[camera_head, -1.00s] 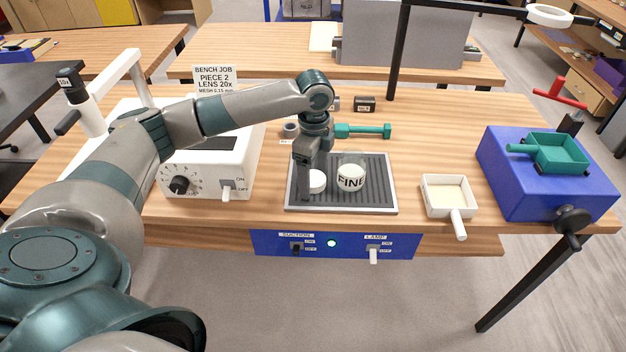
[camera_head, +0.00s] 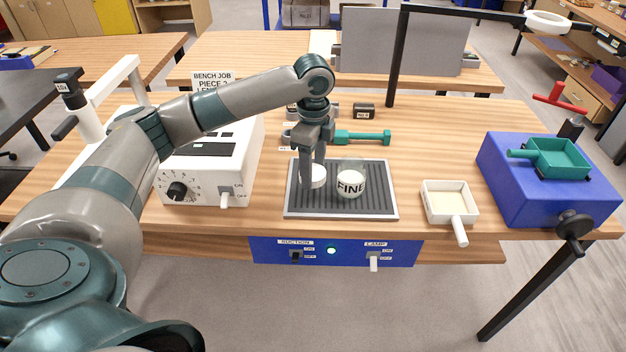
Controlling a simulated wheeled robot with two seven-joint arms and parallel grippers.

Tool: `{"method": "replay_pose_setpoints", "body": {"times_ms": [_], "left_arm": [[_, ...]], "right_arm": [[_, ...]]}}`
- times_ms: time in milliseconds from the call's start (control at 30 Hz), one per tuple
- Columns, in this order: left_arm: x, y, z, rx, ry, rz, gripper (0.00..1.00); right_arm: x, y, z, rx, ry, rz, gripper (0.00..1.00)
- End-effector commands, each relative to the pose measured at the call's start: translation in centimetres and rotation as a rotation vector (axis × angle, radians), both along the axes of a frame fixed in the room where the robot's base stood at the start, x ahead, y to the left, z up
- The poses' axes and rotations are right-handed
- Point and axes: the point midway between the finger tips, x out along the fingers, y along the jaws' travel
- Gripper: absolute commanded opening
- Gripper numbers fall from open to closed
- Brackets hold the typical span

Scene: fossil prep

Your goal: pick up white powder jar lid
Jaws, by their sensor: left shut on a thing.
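The white powder jar lid (camera_head: 319,178) is a small white disc at the left part of the dark ribbed tray (camera_head: 345,209). My left gripper (camera_head: 313,182) points down from above and is shut on the lid, with one finger covering its left side. Whether the lid touches the tray I cannot tell. The jar marked FINE (camera_head: 351,184) stands upright on the tray just right of the lid, apart from it. My right gripper is out of view.
A white box with a dial (camera_head: 212,170) stands left of the tray. A white scoop-like pan (camera_head: 448,200) and a blue block with a green tray (camera_head: 545,180) stand right. A green-handled tool (camera_head: 362,137) lies behind. A switch panel (camera_head: 333,252) fronts the bench.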

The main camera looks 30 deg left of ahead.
Motion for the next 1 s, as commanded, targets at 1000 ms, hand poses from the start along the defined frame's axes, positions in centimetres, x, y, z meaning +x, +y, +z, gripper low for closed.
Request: {"method": "replay_pose_setpoints", "body": {"times_ms": [1000], "left_arm": [[-3.1, -11.2, 6.7, -0.001, 0.001, -0.002, 0.3]], "right_arm": [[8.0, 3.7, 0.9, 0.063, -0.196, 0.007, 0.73]]}}
